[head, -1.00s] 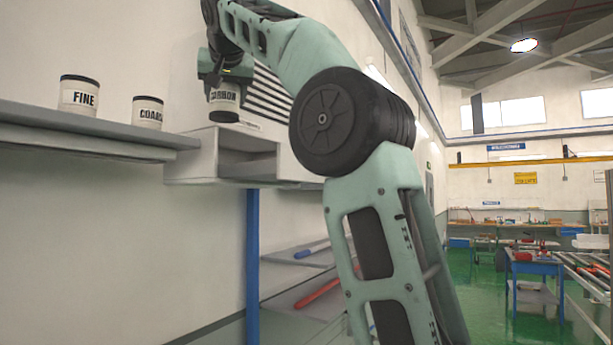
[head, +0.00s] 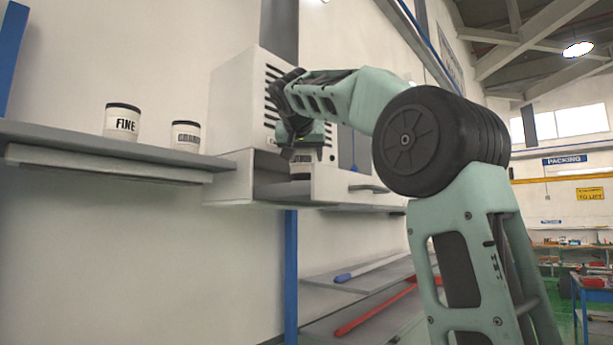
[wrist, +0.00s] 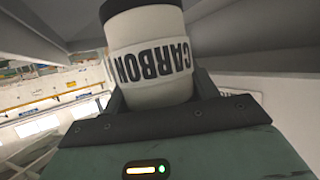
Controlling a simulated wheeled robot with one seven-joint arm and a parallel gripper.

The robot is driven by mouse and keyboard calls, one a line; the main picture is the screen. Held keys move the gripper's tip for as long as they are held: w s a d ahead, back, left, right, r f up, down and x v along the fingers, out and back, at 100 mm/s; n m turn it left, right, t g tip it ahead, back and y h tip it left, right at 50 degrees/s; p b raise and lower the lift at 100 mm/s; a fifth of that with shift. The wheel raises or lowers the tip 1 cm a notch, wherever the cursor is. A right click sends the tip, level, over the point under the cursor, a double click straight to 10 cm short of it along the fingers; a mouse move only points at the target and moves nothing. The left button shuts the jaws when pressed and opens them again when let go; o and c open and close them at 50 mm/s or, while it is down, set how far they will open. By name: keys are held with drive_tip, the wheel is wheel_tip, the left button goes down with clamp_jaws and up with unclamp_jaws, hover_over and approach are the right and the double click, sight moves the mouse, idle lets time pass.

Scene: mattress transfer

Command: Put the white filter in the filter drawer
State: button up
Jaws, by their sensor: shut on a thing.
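The white filter labelled CARBON (wrist: 148,50) is held between the fingers of my gripper (wrist: 155,95) in the wrist view. It is a white cylinder with a dark end. In the head view my gripper (head: 301,150) is at the open front of the filter drawer (head: 230,188), a white box below a louvred white housing. The filter (head: 301,168) hangs under the gripper at the drawer's opening, its lower part partly hidden by the drawer's wall. I cannot tell whether it touches the drawer floor.
White canisters labelled FINE (head: 122,121) and COARSE (head: 186,136) stand on a grey shelf (head: 100,143) to the left. Lower shelves hold a blue-handled tool (head: 343,278) and a red bar (head: 375,310).

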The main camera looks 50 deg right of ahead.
sight(304, 169)
drive_tip(key=shift+f, duration=2.15)
drive_tip(key=shift+f, duration=0.2)
drive_tip(key=o, duration=1)
drive_tip(key=shift+o, duration=0.2)
drive_tip(key=shift+r, duration=0.15)
drive_tip(key=shift+r, duration=0.2)
drive_tip(key=b+v, duration=0.4)
drive_tip(key=v, duration=0.8)
drive_tip(key=shift+f, duration=0.2)
